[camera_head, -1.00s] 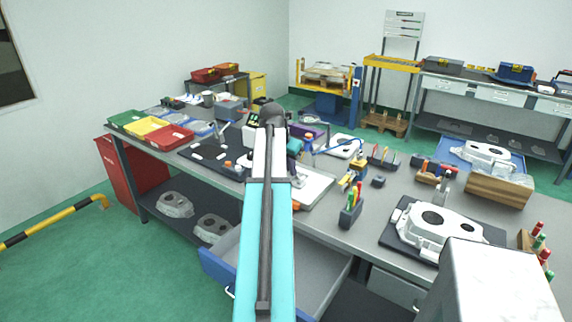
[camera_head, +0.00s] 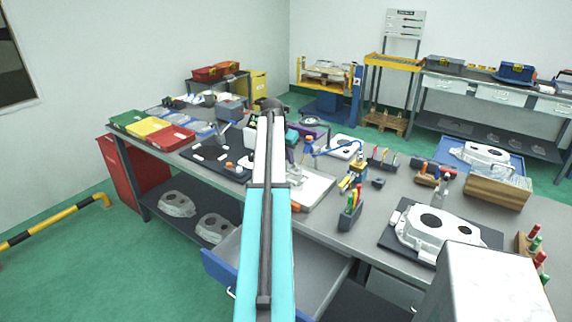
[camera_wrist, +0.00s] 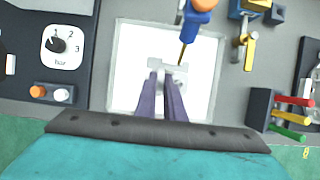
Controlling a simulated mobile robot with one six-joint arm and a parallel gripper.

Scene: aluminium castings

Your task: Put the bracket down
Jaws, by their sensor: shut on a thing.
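The bracket (camera_wrist: 168,70) is a small pale grey casting, seen in the wrist view at the tips of my gripper (camera_wrist: 164,88). My gripper's two purple fingers are shut on it. Behind it in the wrist view is a bright white panel (camera_wrist: 125,75); I cannot tell whether the bracket touches it. In the head view the white panel (camera_head: 316,187) lies on the bench right of my arm, and the bracket is too small and covered to make out clearly.
A blue-and-orange tool (camera_wrist: 200,16) with a thin tip hangs over the panel, close to the bracket. A dial box (camera_wrist: 62,42) stands to the left. A holder with coloured handles (camera_head: 350,212) stands to the right. A large casting (camera_head: 436,228) lies farther right on a dark mat.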

